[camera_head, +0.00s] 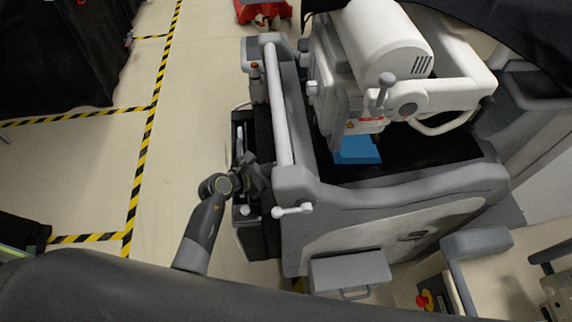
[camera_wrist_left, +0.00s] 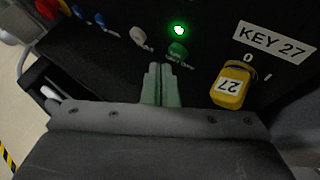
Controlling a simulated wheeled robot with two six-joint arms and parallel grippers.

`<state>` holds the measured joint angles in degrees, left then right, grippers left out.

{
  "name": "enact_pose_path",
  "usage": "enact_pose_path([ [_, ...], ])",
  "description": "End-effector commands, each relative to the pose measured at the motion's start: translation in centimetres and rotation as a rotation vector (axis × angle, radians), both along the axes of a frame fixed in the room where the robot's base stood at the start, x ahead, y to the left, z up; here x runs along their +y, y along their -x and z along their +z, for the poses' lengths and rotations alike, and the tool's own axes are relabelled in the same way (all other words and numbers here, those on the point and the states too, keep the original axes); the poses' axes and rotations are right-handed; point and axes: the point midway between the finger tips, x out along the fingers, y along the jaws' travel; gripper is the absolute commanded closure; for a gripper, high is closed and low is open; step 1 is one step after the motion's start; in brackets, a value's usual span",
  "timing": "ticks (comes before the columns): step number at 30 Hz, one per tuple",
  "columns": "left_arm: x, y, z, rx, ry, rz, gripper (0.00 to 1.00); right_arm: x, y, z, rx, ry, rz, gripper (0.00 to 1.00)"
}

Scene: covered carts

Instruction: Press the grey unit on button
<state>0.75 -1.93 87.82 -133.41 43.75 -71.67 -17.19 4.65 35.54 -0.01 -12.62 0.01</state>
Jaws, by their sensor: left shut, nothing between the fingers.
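The grey unit (camera_head: 395,205) stands in the middle of the head view, with a white machine on top. In the left wrist view its dark panel has a green button (camera_wrist_left: 178,50) below a bright green light (camera_wrist_left: 179,29). My left gripper (camera_wrist_left: 163,68) is shut and empty, its fingertips just below the green button and tinted green. I cannot tell whether they touch it. In the head view my left gripper (camera_head: 256,178) is at the unit's left side, and the panel front is hidden. My right gripper is not in view.
A white button (camera_wrist_left: 141,38) and several blue ones are to the left. A grey rail (camera_head: 277,105) runs beside my gripper. The floor left of it is clear.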

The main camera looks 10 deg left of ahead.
Motion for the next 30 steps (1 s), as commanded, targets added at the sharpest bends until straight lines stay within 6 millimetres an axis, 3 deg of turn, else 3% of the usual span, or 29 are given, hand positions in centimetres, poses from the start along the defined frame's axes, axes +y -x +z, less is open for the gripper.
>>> enact_pose_path([
  [30,-0.84,-0.23,0.02,0.0,0.0,0.0,1.0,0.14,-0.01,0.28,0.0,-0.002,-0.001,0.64],
])
